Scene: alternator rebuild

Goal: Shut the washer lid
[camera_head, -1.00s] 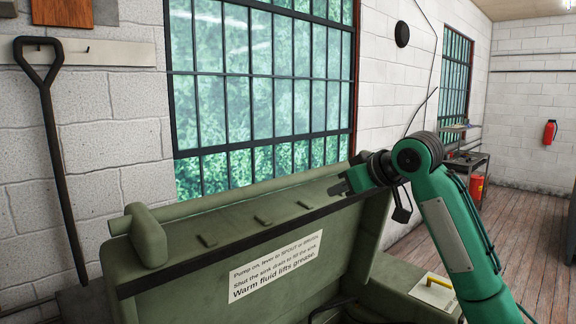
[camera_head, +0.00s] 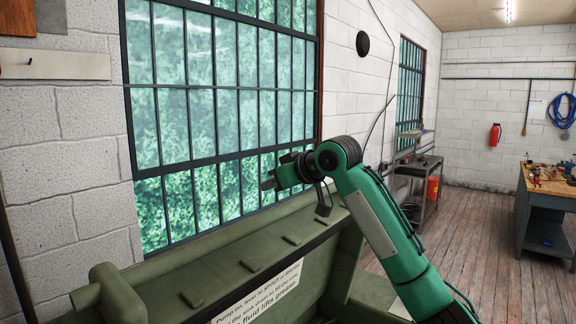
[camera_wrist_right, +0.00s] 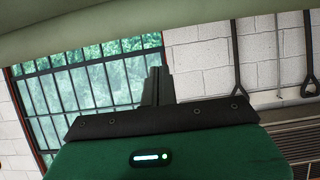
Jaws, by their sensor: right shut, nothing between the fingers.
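The washer lid (camera_head: 235,262) is olive green and stands open, raised in front of the window. Its inner face, with a white instruction label (camera_head: 262,296), is turned toward me. My right gripper (camera_head: 268,184) is shut and empty, pointing left just above the lid's top edge in the picture; no contact is clear. Its closed dark fingers also show in the right wrist view (camera_wrist_right: 158,86). There a blurred olive band (camera_wrist_right: 130,18), probably part of the lid, crosses the top. Most of the washer body is below the head view. My left gripper is not in view.
The barred window (camera_head: 215,100) is close behind the lid. A small metal stand (camera_head: 425,170) with a red bucket (camera_head: 433,190) is beyond my right arm. A workbench (camera_head: 540,205) with tools stands at far right. The wooden floor between is clear.

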